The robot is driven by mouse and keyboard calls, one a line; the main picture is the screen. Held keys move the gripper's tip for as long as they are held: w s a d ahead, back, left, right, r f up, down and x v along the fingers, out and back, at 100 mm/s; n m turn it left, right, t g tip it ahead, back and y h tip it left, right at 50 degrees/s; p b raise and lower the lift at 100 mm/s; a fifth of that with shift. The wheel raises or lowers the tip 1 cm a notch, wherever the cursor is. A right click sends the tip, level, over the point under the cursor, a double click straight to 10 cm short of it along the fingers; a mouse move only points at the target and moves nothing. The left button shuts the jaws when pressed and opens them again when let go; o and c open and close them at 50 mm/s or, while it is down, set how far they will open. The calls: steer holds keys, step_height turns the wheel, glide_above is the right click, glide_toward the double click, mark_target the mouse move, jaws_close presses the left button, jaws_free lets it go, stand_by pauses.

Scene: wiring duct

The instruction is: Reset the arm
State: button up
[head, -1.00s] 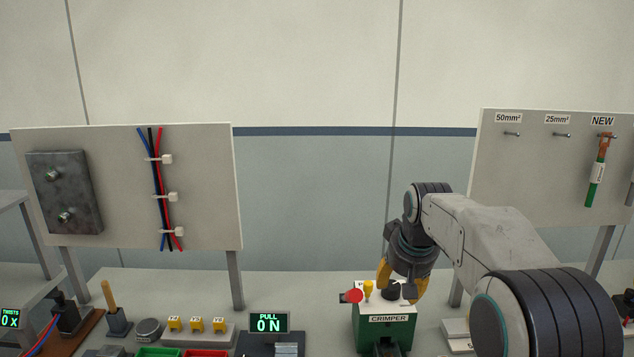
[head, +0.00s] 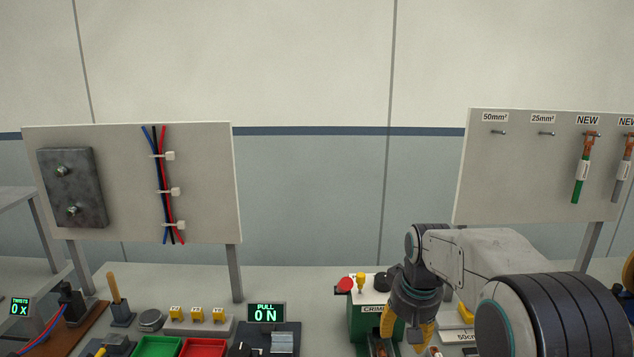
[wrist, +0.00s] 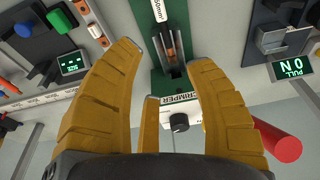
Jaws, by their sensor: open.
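My arm reaches in from the right in the head view. My gripper (head: 406,332) points down with its yellow fingers spread, just right of and in front of the green crimper (head: 361,322). In the wrist view the open fingers (wrist: 163,60) stand either side of the crimper (wrist: 174,84), with nothing held between them. A cable end with copper strands (wrist: 171,46) and a white tag (wrist: 160,10) lies in the crimper's slot. Whether the fingertips touch anything is unclear.
A cable board (head: 520,205) stands behind the arm on the right. The space above the bench is clear.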

steer(key=s+r+t, duration=0.1)
steer(key=s+r, duration=0.1)
steer(key=s, duration=2.5)
steer(key=shift+s+r+t, duration=0.2)
steer(key=shift+r+t, duration=0.1)
steer(key=shift+r, duration=0.1)
